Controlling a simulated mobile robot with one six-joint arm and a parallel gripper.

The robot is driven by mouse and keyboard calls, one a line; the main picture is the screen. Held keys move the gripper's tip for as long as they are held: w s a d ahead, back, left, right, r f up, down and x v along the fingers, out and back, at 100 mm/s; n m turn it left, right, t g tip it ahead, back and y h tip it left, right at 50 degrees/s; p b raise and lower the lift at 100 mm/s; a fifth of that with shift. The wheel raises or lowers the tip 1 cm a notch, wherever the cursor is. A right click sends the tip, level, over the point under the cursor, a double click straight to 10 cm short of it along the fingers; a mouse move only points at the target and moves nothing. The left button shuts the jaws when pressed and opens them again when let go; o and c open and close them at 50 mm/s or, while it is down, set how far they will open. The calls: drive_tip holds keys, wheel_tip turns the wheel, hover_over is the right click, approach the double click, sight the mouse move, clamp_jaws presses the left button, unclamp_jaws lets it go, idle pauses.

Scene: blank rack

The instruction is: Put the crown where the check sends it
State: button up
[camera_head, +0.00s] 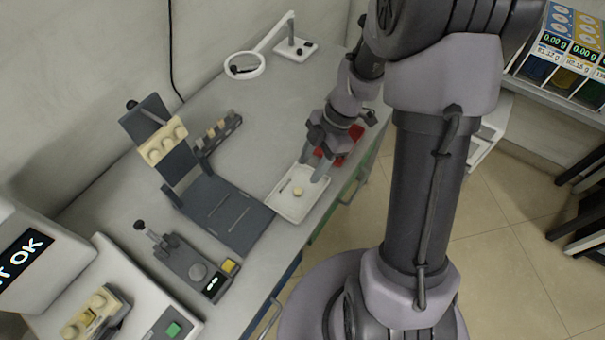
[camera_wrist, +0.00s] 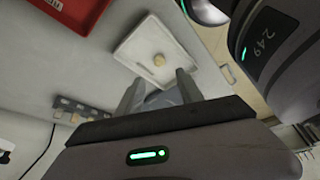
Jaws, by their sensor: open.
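The crown is a small cream piece (camera_head: 298,191) lying on a white tray (camera_head: 291,214) near the front edge of the bench. It also shows on the tray in the wrist view (camera_wrist: 159,60). My gripper (camera_head: 312,176) is open above the tray, its fingers pointing down, with nothing between them. In the wrist view the crown lies beyond the fingertips, clear of both fingers. A check machine at the far left has a screen (camera_head: 22,257) with its left part cut off; "T OK" can be read. A cream dental model (camera_head: 82,316) sits on that machine.
A red tray (camera_head: 351,148) stands just behind my gripper; it also shows in the wrist view (camera_wrist: 88,12). A dark angled stand (camera_head: 240,217), a gauge with a yellow button (camera_head: 229,266) and a magnifier (camera_head: 244,65) are on the bench. The bench middle behind the white tray is clear.

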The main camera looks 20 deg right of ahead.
drive_tip(key=s+a+r+m+t+h, duration=0.1)
drive_tip(key=s+a+r+m, duration=0.1)
drive_tip(key=r+m, duration=0.45)
drive_tip(key=s+a+r+m+t+h, duration=0.1)
drive_tip(key=s+a+r+m+t, duration=0.2)
drive_tip(key=r, duration=0.7)
drive_tip(key=s+a+r+m+t, duration=0.2)
drive_tip(key=s+r+m, duration=0.4)
drive_tip(key=m, duration=0.8)
drive_tip(key=shift+s+a+p, duration=0.35)
drive_tip(key=shift+s, duration=0.75)
drive_tip(key=shift+a, duration=0.1)
